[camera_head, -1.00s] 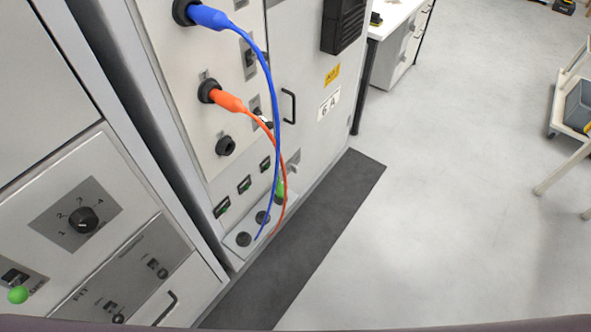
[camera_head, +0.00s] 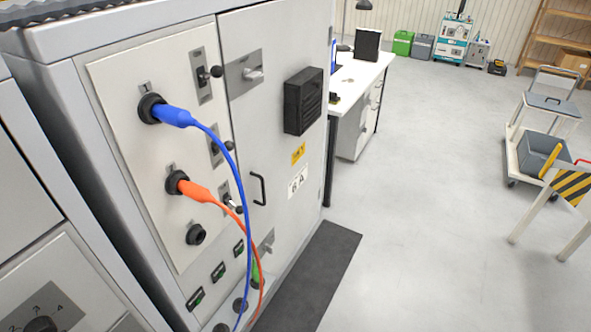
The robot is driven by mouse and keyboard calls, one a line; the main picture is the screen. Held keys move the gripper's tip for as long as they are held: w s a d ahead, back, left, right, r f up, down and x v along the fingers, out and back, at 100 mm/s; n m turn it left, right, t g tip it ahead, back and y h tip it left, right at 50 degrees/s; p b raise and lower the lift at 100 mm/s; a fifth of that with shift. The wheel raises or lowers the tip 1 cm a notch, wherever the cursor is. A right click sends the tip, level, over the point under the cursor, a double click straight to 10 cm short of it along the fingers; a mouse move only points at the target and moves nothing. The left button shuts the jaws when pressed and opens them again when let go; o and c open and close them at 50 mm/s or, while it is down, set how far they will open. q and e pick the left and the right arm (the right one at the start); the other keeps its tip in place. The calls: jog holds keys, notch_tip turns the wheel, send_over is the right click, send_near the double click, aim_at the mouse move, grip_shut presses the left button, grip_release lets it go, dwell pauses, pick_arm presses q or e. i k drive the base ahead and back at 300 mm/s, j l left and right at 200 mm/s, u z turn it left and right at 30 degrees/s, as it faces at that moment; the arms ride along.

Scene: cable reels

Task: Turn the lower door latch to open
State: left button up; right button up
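The cabinet door (camera_head: 285,150) is pale grey and looks shut, with a black bar handle (camera_head: 260,188) on its left side. The lower door latch (camera_head: 268,243) is a small light-grey lever near the door's lower left corner. It is close to the hanging cables, and its exact angle is too small to tell. The upper door latch (camera_head: 254,74) sits on a grey plate near the top of the door, its lever roughly level. Neither of my grippers is in view.
A blue cable (camera_head: 232,165) and an orange cable (camera_head: 240,222) hang in front of the panel left of the door. A dark mat (camera_head: 315,275) lies along the cabinet. A white workbench (camera_head: 355,85) stands beyond. Open floor and a cart (camera_head: 525,150) are to the right.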

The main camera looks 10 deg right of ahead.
aim_at(266, 247)
jog(key=i+l+u, duration=0.1)
jog(key=l, duration=0.25)
jog(key=i+l, duration=0.2)
jog(key=l, duration=0.2)
jog(key=i+l+u, duration=0.15)
jog(key=l, duration=0.2)
